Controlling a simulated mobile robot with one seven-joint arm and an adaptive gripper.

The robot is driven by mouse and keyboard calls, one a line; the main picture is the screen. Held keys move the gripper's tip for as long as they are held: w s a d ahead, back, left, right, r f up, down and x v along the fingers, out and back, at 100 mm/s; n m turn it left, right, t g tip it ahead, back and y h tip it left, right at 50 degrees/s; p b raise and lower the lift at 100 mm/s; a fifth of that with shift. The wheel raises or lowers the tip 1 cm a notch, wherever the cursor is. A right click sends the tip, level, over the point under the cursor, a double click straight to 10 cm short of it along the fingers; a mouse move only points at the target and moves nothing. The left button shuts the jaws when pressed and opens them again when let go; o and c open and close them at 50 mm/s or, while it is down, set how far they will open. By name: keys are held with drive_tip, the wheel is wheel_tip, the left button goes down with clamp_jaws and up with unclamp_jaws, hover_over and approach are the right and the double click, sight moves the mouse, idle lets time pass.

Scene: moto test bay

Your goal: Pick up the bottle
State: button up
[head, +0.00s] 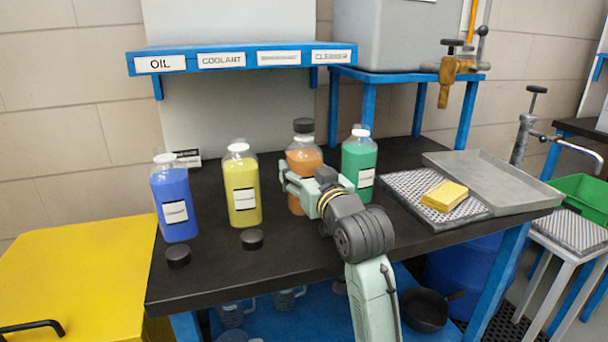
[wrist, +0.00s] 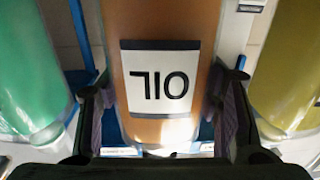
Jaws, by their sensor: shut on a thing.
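An orange-filled bottle (head: 304,160) with a black cap stands upright on the black workbench, third from the left in a row. My gripper (head: 303,186) reaches it from the front right and is shut around its body. In the wrist view, the bottle (wrist: 165,25) is between the two dark fingers of my gripper (wrist: 163,115). Its white label reads OIL, upside down in that view. My gripper and wrist hide part of the bottle's lower half in the head view. I cannot tell whether its base touches the bench.
A green bottle (head: 359,160) stands close on the right, a yellow one (head: 242,185) on the left, and a blue one (head: 174,198) farther left. Black caps (head: 251,239) lie in front. A blue labelled shelf (head: 240,60) overhangs behind. A grey tray (head: 500,185) is at right.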

drive_tip(key=shift+r, duration=0.5)
drive_tip(key=shift+s+r, duration=0.25)
drive_tip(key=shift+r, duration=0.35)
drive_tip(key=shift+s+r, duration=0.2)
drive_tip(key=shift+r, duration=0.35)
drive_tip(key=b, duration=0.4)
approach(309, 163)
drive_tip(key=s+a+r, duration=0.1)
drive_tip(key=s+a, duration=0.2)
drive_tip(key=a, duration=0.2)
